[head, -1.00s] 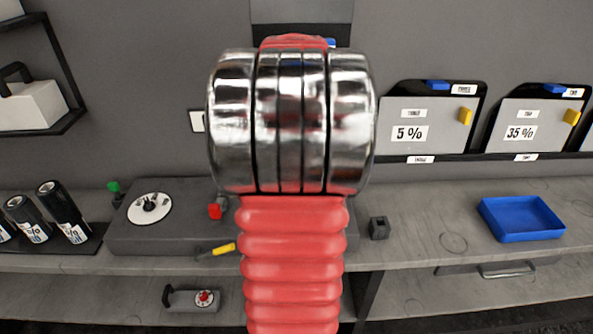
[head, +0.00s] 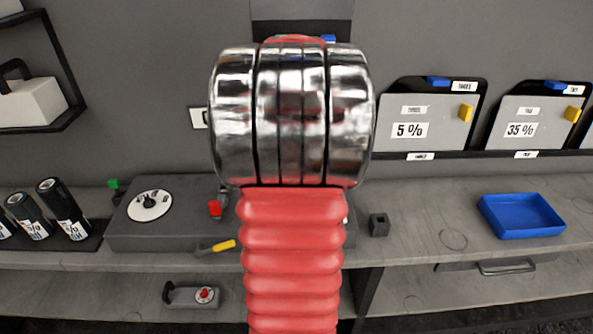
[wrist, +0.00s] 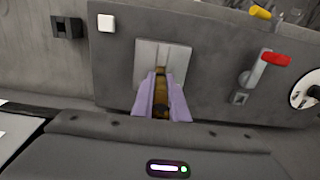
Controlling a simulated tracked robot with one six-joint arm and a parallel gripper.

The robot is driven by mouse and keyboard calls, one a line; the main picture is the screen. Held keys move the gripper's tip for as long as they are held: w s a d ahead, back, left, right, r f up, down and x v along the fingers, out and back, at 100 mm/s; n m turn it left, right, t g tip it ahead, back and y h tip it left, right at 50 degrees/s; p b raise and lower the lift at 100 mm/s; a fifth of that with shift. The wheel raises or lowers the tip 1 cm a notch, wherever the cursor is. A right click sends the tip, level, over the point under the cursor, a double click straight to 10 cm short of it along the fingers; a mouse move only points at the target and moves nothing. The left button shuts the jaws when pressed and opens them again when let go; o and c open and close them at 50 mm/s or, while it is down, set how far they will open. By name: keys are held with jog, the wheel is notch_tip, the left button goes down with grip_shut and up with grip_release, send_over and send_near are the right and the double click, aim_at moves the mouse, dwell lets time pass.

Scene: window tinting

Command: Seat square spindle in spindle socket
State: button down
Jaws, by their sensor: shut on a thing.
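My gripper (wrist: 160,110) shows in the wrist view as two pale purple fingers, shut on a narrow brass-brown bar, which I take to be the square spindle (wrist: 160,84). Its far end lies over a light grey square plate (wrist: 147,57) on the grey box (wrist: 210,45). I cannot tell whether it touches or enters anything there. A dark block with a square hole (wrist: 68,27) stands beside the box; it also shows in the head view (head: 379,225). Which opening is the spindle socket is unclear. My arm hides the gripper and spindle in the head view.
The grey box (head: 165,240) carries a white dial (head: 149,205), a red-tipped lever (head: 215,208) and a yellow-tipped handle (head: 224,245). A blue tray (head: 521,216) lies to the right, with clear bench between it and the dark block. Dark rolls (head: 63,208) stand at left.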

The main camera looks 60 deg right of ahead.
jog(key=shift+f, duration=1.4)
jog(key=c, duration=1.7)
grip_release()
jog(key=shift+o, duration=0.2)
notch_tip(320, 180, up, 14)
jog(key=shift+f, duration=0.15)
